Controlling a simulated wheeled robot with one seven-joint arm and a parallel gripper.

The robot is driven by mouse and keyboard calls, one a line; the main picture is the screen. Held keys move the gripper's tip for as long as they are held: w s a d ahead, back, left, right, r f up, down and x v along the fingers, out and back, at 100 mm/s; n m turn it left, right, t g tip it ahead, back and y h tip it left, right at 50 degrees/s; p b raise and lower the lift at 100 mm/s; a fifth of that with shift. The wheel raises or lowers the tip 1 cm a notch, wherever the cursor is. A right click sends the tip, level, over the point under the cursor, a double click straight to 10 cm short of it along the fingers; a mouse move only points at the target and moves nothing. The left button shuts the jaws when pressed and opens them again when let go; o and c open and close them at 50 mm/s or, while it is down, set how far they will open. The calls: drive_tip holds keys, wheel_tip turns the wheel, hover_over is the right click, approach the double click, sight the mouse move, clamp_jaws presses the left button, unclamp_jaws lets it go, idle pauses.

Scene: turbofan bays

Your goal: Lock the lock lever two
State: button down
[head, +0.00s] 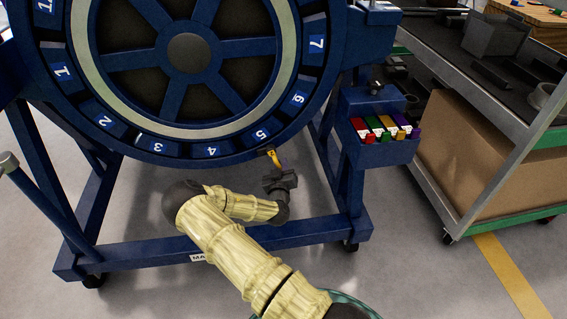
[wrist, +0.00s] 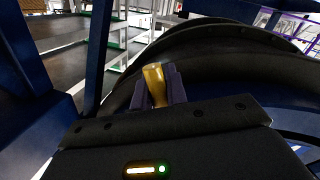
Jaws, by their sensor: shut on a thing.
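A yellow lock lever (head: 273,157) sits at the lower right rim of the big blue ring (head: 190,153), just below the bay marked 5. My gripper (head: 282,174) is at the lever's lower end. In the wrist view, my gripper's two dark fingers (wrist: 160,88) are shut on the yellow lever (wrist: 154,80), one on each side of it. The number 2 bay (head: 106,121) shows at the ring's lower left, with no yellow lever visible by it. The lever's base is partly hidden.
A blue bin (head: 385,152) with red, green, yellow and purple pieces hangs on the stand's right side. The stand's lower beam (head: 160,256) runs behind my arm. A shelf cart (head: 490,190) with a large brown box stands at the right.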

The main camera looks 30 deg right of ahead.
drive_tip(key=w+a+r+m+y+p, duration=0.1)
drive_tip(key=w+a+m+y+p, duration=0.1)
drive_tip(key=a+m+p, duration=0.5)
drive_tip(key=shift+a+m+g+y, duration=0.4)
drive_tip(key=shift+a+m+y, duration=0.15)
drive_tip(key=shift+m, duration=1.55)
drive_tip(key=shift+w, duration=0.1)
drive_tip(key=c, duration=1.4)
unclamp_jaws()
